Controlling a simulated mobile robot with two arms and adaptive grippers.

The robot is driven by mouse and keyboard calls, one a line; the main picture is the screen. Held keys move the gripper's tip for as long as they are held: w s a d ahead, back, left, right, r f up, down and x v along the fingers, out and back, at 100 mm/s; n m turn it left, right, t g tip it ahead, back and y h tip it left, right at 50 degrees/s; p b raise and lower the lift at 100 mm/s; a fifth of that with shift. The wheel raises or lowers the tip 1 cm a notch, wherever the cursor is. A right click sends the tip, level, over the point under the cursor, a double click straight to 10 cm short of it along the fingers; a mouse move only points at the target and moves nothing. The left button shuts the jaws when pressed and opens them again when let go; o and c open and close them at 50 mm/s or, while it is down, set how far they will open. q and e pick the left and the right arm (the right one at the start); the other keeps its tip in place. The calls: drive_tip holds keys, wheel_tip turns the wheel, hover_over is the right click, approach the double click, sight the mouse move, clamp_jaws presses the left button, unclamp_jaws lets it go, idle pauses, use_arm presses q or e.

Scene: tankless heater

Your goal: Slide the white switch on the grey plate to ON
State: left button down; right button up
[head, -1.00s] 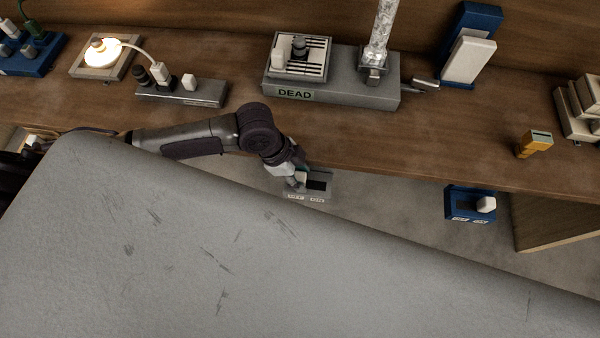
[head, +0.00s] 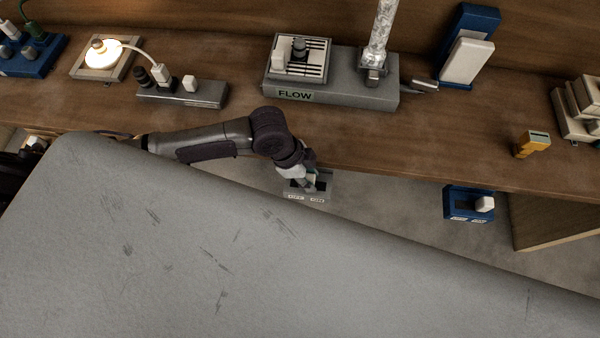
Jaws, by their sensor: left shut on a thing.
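The grey plate (head: 293,194) sits below the front edge of the shelf, with two small labels along its front; the letters are too small to read surely. My left gripper (head: 312,185) is over the plate, shut on the white switch, at the right part of the slot. The gripper mostly hides the switch. Dark slot shows to the left of the gripper. My right gripper is not in view.
A blue plate (head: 457,203) with its own white switch (head: 484,204) is to the right, below the shelf edge. A yellow object (head: 532,143), a grey power strip (head: 190,93) and a lit lamp (head: 103,52) stand on the shelf (head: 430,140). A large grey surface fills the foreground.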

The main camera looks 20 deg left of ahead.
use_arm(q)
drive_tip(key=shift+w+d, duration=0.2)
drive_tip(key=shift+d, duration=0.9)
drive_tip(key=c, duration=1.1)
unclamp_jaws()
drive_tip(key=shift+d, duration=0.15)
drive_tip(key=shift+r, duration=0.1)
drive_tip(key=v, duration=1.2)
